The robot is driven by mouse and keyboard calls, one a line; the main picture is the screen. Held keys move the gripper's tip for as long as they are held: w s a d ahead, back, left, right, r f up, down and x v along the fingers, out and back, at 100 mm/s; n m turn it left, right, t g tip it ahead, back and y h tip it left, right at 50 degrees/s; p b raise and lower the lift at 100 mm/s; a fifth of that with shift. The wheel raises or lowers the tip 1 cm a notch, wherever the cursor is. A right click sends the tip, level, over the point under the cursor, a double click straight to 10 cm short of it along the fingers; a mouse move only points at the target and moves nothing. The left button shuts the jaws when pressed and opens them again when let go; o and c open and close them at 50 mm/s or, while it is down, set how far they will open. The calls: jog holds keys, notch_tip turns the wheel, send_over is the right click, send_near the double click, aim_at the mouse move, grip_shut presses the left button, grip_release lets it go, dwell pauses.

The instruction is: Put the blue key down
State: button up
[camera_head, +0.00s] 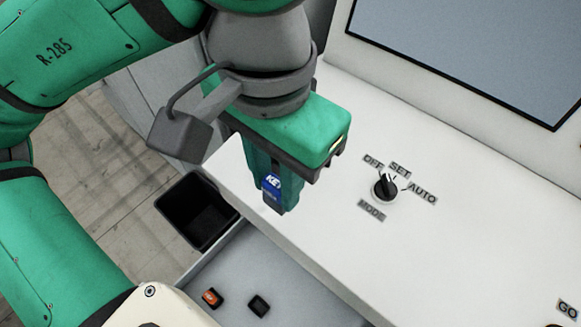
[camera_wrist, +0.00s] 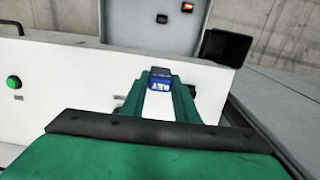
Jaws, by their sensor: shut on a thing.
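The blue key (camera_head: 271,188) is a small block with a blue top, white lettering and a dark lower end. My gripper (camera_head: 274,198) is shut on it and holds it at the fingertips, near the left end of the white console top. In the wrist view the blue key (camera_wrist: 159,79) sits between the two green fingertips of my gripper (camera_wrist: 160,82). Whether the key touches any surface below is hard to tell. An orange-and-black key (camera_head: 212,298) and a dark key (camera_head: 259,305) lie in the grey tray (camera_head: 230,265).
A black bin (camera_head: 196,210) stands left of the tray. The console top (camera_head: 340,225) carries a mode knob (camera_head: 385,187) with OFF, SET and AUTO labels. A screen (camera_head: 470,45) rises behind. A green button (camera_wrist: 13,83) shows in the wrist view. Much of the tray is bare.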

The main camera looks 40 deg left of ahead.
jog(key=w+a+f, duration=0.2)
jog(key=w+f, duration=0.1)
jog(key=w+a+f, duration=0.6)
jog(key=w, duration=0.1)
jog(key=shift+a, duration=0.25)
jog(key=f, duration=0.3)
jog(key=shift+w+a, duration=0.2)
jog(key=shift+w, duration=0.05)
jog(key=shift+f, duration=0.45)
jog(key=shift+f, duration=0.3)
